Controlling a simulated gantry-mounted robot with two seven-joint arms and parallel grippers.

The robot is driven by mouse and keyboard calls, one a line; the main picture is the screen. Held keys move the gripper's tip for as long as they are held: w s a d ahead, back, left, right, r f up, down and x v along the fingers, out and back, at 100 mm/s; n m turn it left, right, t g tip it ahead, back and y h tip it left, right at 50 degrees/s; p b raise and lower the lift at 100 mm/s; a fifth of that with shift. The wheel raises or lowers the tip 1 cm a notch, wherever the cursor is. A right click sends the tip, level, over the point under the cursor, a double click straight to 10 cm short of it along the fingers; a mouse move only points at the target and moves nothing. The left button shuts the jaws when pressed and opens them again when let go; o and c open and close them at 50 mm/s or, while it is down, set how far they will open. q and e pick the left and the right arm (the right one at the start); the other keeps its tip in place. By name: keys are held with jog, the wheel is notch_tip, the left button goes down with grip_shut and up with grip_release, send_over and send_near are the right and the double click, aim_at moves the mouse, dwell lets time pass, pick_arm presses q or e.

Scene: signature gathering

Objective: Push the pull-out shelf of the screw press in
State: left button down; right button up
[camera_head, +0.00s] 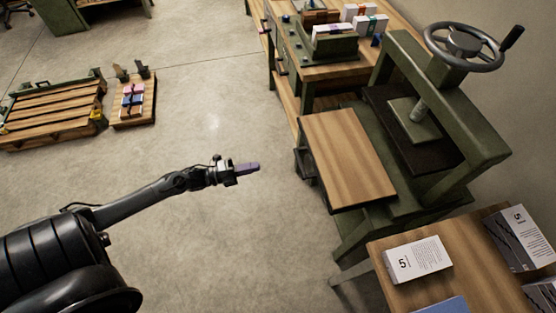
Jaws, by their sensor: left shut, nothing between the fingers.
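The screw press (492,141) is a green frame with a dark handwheel (464,46) on top, a central screw and a dark plate below it. Its wooden pull-out shelf (346,160) sticks out to the left of the frame. My left gripper (249,168) is shut and empty, with purplish fingers pointing right. It is over open floor to the left of the shelf, with a clear gap between them. My right gripper is not in view.
A wooden table (390,287) at the lower right holds printed stacks (418,260). A workbench (335,72) with boxes stands behind the shelf. A pallet (50,115) and a small board (134,103) with coloured items lie at the left. The floor between is clear.

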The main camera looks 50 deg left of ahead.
pick_arm(q)
jog(key=w+a+f+b, duration=0.2)
jog(key=a+f+b, duration=0.2)
jog(key=f, duration=0.1)
jog(key=m+b, duration=0.1)
jog(key=b, duration=0.3)
send_near(296, 156)
jog(key=x, duration=0.5)
jog(key=shift+w+f, duration=0.1)
jog(key=shift+w, duration=0.2)
jog(key=shift+w+d, duration=0.3)
jog(key=shift+w, duration=0.2)
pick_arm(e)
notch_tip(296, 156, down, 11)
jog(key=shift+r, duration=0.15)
